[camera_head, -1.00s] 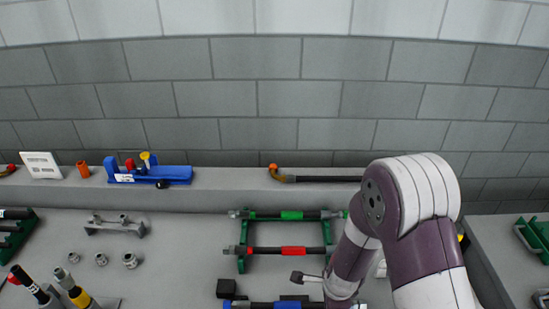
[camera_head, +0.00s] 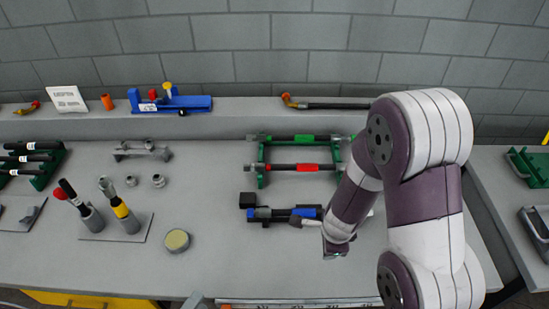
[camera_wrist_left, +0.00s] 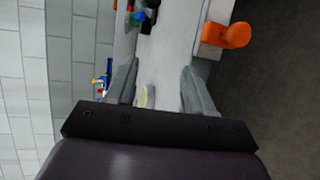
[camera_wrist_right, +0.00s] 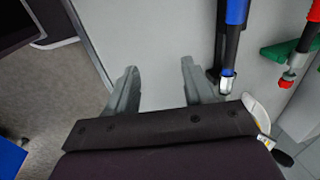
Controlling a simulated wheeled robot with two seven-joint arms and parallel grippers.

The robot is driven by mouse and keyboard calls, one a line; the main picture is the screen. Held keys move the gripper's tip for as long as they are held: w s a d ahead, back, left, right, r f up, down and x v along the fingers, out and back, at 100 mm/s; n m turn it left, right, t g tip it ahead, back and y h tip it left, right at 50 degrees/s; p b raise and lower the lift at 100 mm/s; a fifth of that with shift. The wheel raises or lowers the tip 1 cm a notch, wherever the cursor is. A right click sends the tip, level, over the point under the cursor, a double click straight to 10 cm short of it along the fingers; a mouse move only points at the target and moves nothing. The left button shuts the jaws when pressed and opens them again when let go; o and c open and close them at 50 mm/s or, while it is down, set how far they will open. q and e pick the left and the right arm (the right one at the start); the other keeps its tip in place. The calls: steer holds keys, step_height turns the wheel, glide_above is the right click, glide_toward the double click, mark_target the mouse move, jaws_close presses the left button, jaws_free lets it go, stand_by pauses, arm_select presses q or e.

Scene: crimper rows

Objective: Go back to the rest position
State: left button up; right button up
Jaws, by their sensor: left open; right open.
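My left gripper (camera_head: 197,301) just enters the bottom edge of the head view, in front of the bench. In the left wrist view its fingers (camera_wrist_left: 158,78) are spread apart with nothing between them. My right arm covers the right part of the bench in the head view, and its gripper is mostly hidden there. In the right wrist view the right gripper (camera_wrist_right: 158,78) is open and empty above the grey bench top. A blue-banded tool (camera_wrist_right: 232,35) lies beside its right finger, apart from it.
The grey bench (camera_head: 225,220) holds a green rack (camera_head: 262,165) with green- and red-banded tools, upright handled tools (camera_head: 122,212) and a round tin (camera_head: 177,240). A blue fixture (camera_head: 170,103) stands on the back ledge. An orange object (camera_wrist_left: 228,36) is at the bench edge.

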arm_select(q)
steer(key=s+f+m+g, duration=0.2)
steer(key=s+f+g, duration=0.3)
steer(key=f+g, duration=0.15)
steer(key=s+a+m+g+y, duration=0.35)
steer(key=s+a+g, duration=0.45)
steer(key=a, duration=0.4)
arm_select(e)
steer(key=s+a+r+n+g+y, duration=0.1)
steer(key=s+r+n+g, duration=0.15)
steer(key=s+n, duration=0.75)
arm_select(q)
steer(key=w+r+m+g+y, duration=0.1)
steer(key=w+r+m, duration=0.1)
steer(key=w+r, duration=0.35)
steer(key=w+r+m+g+y, duration=0.1)
steer(key=w+r+m, duration=0.15)
steer(key=r, duration=0.65)
steer(key=w+d+r+m+t, duration=0.3)
steer(key=w+d+r, duration=0.6)
steer(key=d, duration=0.3)
steer(key=shift+r+m, duration=0.8)
steer(key=shift+r, duration=0.1)
arm_select(e)
steer(key=d+r+n+t+h, duration=0.1)
steer(key=d+r+n, duration=0.5)
steer(key=r+n, duration=0.2)
steer(key=shift+w, duration=0.4)
